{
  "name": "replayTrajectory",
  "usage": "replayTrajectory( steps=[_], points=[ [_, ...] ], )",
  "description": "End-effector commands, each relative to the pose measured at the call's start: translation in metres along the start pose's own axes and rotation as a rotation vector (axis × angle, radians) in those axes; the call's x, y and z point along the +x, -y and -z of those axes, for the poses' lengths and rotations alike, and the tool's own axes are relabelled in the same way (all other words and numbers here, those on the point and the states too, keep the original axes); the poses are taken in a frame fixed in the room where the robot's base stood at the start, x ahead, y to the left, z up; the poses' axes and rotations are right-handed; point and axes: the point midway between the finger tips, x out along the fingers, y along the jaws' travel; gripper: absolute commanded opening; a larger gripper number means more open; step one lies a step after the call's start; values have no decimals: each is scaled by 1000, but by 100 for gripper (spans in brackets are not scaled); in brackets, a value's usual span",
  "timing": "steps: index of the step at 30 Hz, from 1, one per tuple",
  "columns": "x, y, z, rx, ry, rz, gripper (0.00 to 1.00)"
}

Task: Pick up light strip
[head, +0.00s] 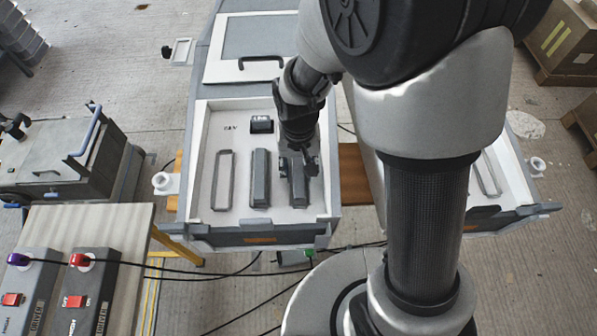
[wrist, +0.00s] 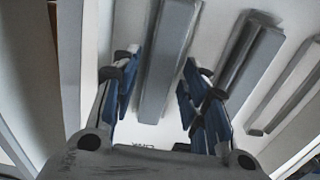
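A long grey bar, which looks like the light strip (head: 299,185), lies in the white mould tray (head: 199,195) in the head view, the rightmost of the long pieces there. In the wrist view the light strip (wrist: 168,60) runs lengthwise between my fingers. My gripper (head: 302,162) is over the bar's far part in the head view and hides some of it. In the wrist view my gripper (wrist: 160,62) is open, with blue-padded fingers on both sides of the bar and visible gaps. I cannot tell how far the fingertips are above the tray floor.
A second grey bar (head: 260,180) and a thin grey frame (head: 222,180) lie to the left in the tray. A small black block (head: 261,125) lies behind them. The tray has raised walls. A bench with switch boxes (head: 92,290) stands at the lower left.

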Motion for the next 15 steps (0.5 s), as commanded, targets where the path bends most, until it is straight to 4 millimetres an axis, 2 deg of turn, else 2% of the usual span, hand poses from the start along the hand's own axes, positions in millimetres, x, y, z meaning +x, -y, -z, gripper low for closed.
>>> replayTrajectory(
  steps=[2,15],
  points=[
    [0,0,0,0,0,0,33],
    [0,0,0,0,0,0,4]
  ],
)
